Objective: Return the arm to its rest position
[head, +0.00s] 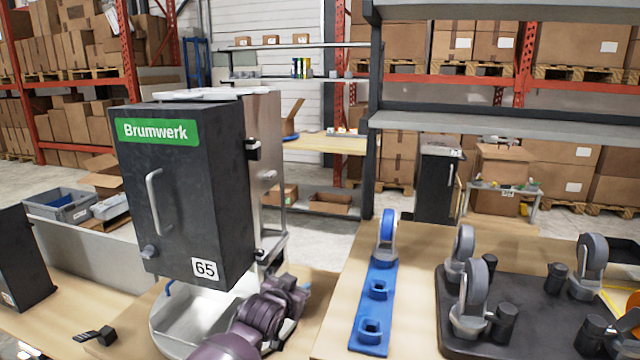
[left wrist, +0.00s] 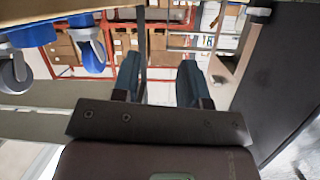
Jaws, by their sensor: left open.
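My left arm comes in from the bottom in the head view. Its wrist and left gripper (head: 292,284) are low at the right side of the black dispenser (head: 190,210), which has a green Brumwerk label and number 65. The fingers are hard to make out there. In the left wrist view, the left gripper (left wrist: 160,82) has its two dark fingers wide apart with nothing between them. The dispenser's dark side (left wrist: 285,75) seems to fill the right of that view, apart from the fingers. My right gripper is not in view.
A metal tray (head: 190,320) sits under the dispenser. To the right, a blue rack (head: 375,305) holds a blue-wheeled caster (head: 387,238). A dark mat (head: 530,285) bears several grey casters. Another dark dispenser (head: 22,260) stands at the left edge. Shelving with boxes stands behind.

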